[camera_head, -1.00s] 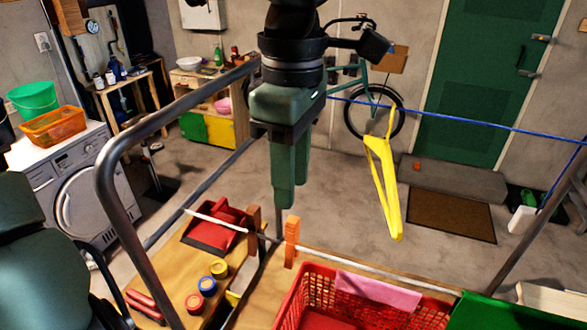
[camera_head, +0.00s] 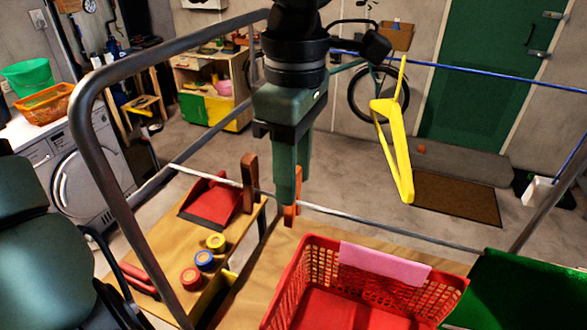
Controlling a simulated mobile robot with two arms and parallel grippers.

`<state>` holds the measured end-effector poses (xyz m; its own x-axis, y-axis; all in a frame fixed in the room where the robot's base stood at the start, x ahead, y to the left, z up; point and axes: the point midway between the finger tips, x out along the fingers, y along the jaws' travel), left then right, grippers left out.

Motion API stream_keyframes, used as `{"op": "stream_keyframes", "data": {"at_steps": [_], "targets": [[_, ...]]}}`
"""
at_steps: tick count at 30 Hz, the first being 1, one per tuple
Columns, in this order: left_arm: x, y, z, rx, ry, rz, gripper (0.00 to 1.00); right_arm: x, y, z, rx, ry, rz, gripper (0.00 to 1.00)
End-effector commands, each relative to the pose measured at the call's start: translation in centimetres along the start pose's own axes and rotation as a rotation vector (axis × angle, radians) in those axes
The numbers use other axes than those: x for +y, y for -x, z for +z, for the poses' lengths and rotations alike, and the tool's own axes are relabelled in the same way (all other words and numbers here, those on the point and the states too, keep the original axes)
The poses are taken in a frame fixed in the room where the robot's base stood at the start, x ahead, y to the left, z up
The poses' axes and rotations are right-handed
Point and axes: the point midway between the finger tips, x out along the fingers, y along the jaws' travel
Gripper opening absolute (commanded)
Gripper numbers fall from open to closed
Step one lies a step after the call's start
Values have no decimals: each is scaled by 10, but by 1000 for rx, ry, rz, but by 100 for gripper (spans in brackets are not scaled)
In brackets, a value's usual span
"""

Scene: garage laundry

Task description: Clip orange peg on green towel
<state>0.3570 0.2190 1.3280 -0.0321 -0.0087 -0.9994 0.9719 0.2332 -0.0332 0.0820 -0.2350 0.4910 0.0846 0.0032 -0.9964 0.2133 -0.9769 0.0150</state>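The orange peg (camera_head: 292,213) stands upright on the pale line across the front, partly hidden by my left gripper. My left gripper (camera_head: 290,195) points down from the top centre, its green fingertips overlapping the peg's upper part in this view. The fingers are seen nearly edge-on, so I cannot tell their gap or whether they touch the peg. The green towel (camera_head: 525,290) hangs at the lower right, cut off by the picture edge. My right gripper is not in view.
A brown peg (camera_head: 250,178) stands just left on the same line. A red basket (camera_head: 312,270) with a pink cloth (camera_head: 385,263) sits below. A yellow hanger (camera_head: 398,145) hangs from the blue line. A metal rail (camera_head: 92,150) curves at left.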

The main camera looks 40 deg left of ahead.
Motion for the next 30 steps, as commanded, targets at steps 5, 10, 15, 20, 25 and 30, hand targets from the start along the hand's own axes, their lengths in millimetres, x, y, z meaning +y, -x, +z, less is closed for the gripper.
{"op": "stream_keyframes", "data": {"at_steps": [5, 10, 15, 20, 25, 30], "targets": [[0, 0, 0, 0, 0, 0, 11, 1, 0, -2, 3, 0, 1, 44], [0, 0, 0, 0, 0, 0, 0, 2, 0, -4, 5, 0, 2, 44], [0, 4, 0, 0, 0, 0, 0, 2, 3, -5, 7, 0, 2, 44], [0, 12, 0, 0, 0, 0, 0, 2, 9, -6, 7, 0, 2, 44], [-1, 21, 0, -1, 0, 1, 0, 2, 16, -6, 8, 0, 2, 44], [-1, 30, 0, -1, 0, 1, 0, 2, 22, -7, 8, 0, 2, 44]]}}
